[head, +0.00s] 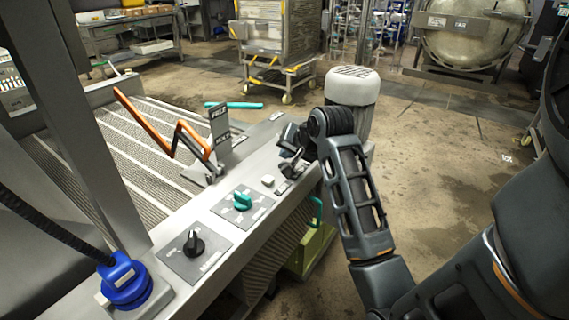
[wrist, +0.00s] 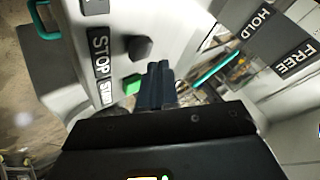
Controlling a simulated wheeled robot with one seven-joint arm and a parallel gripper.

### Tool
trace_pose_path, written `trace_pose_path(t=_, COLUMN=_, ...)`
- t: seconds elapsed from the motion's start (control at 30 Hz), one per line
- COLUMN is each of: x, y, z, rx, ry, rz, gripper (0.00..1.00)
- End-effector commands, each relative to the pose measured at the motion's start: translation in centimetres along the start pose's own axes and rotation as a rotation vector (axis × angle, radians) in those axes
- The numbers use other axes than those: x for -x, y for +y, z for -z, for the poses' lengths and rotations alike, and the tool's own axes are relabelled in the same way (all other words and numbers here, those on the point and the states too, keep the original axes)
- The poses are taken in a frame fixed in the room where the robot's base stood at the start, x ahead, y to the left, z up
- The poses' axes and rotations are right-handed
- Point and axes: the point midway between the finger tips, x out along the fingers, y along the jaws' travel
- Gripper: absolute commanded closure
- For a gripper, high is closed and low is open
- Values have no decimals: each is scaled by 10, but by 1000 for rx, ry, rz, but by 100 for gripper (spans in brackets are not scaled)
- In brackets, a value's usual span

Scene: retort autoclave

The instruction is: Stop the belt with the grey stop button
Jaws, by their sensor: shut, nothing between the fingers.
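The grey stop button (head: 267,180) stands on the pale console top beside the belt. In the wrist view the grey stop button (wrist: 140,48) looks dark, next to a STOP label (wrist: 100,45). My gripper (head: 287,160) is shut and empty, just beyond and to the right of the button in the head view. In the wrist view my gripper's closed fingers (wrist: 158,72) lie beside a green button (wrist: 132,84) and below the grey one, apart from the grey one. The green button is hidden in the head view.
A teal knob (head: 242,201) and a black knob (head: 194,243) sit nearer on the console. An orange lever (head: 143,117) with FREE and HOLD plates stands to the left, by the ribbed belt (head: 140,180). A white-topped post (head: 352,87) stands behind my arm.

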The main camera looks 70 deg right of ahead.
Motion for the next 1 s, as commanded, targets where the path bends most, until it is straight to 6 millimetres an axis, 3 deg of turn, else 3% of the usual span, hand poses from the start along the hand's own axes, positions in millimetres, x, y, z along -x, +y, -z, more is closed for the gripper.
trace_pose_path(t=1.0, x=-8, y=6, z=-6, rx=-1, ry=-1, rz=0, gripper=100)
